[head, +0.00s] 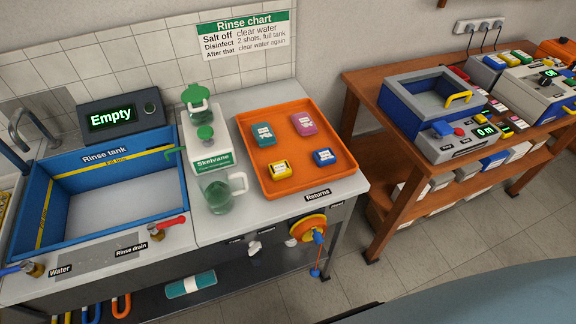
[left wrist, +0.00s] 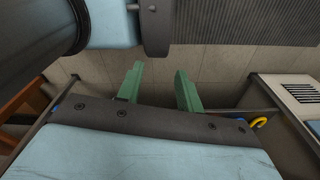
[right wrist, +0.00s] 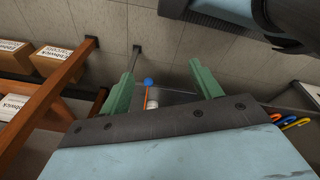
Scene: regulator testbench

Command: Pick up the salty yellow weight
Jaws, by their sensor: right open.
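The yellow weight (head: 281,170), a small block with a white label, lies in the orange tray (head: 308,188) near its front left in the head view. The label is too small to read, and I cannot tell whether salt is on it. My left gripper (left wrist: 160,70) shows in the left wrist view with its green fingers apart and nothing between them. My right gripper (right wrist: 163,68) is open and empty in the right wrist view. Neither gripper shows in the head view, so both are away from the tray.
Teal (head: 263,134), pink (head: 304,124) and blue (head: 324,157) weights share the tray. Left of it stand a Skelvane dispenser (head: 207,145), a green jug (head: 218,196) and the rinse tank (head: 62,169), whose display (head: 110,116) reads Empty. A wooden bench (head: 362,88) with equipment stands right, across a floor gap.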

